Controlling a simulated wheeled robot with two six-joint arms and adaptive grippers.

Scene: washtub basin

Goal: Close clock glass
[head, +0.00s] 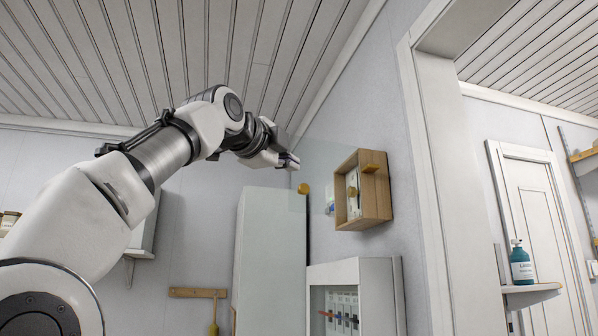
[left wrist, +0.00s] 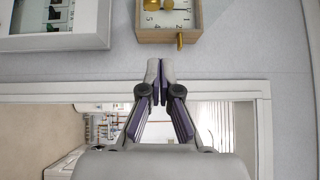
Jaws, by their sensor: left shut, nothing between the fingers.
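The clock (head: 378,205) is a wooden box on the wall, right of centre in the head view. Its case also shows upside down at the top of the left wrist view (left wrist: 152,37), with part of the numbered face. A faint see-through glass pane (head: 325,165) seems to stand out to the left of the clock, swung open, with a round brass knob (head: 303,188) near its left edge. My left gripper (head: 290,161) is shut and empty, close to the pane and above the knob; I cannot tell whether it touches. It also shows in the wrist view (left wrist: 160,72). My right gripper is out of view.
A white wall box (head: 350,270) with switches hangs below the clock. A tall pale cabinet (head: 268,250) stands to its left. A door frame (head: 425,150) is on the right, with a shelf (head: 532,289) holding a teal bottle (head: 521,265).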

